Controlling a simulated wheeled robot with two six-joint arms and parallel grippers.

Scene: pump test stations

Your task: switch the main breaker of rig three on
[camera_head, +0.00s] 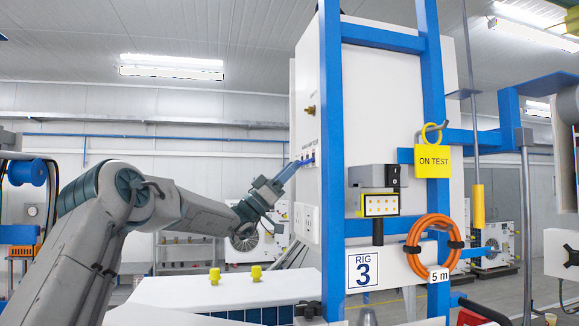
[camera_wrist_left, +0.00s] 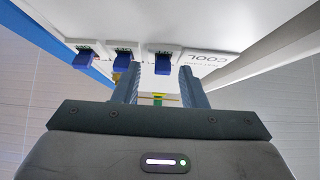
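Rig three is a blue frame (camera_head: 333,170) around a white cabinet, with a "RIG 3" label (camera_head: 362,270). On the cabinet's left face is a small row of breakers (camera_head: 307,159). The left wrist view shows three blue breaker levers, left (camera_wrist_left: 82,60), middle (camera_wrist_left: 122,56) and right (camera_wrist_left: 162,63), on the white panel; I cannot read which is the main one. My left gripper (camera_head: 292,172) is at this row. In the wrist view its fingers (camera_wrist_left: 157,78) are apart, with the right lever in line with the gap. Contact cannot be told. My right gripper is out of view.
A yellow "ON TEST" tag (camera_head: 433,158), a black rocker switch (camera_head: 393,177) and a coiled orange hose (camera_head: 428,247) are on the rig's front. White sockets (camera_head: 307,222) sit below the breakers. A white bench top with yellow knobs (camera_head: 214,276) lies below my left arm.

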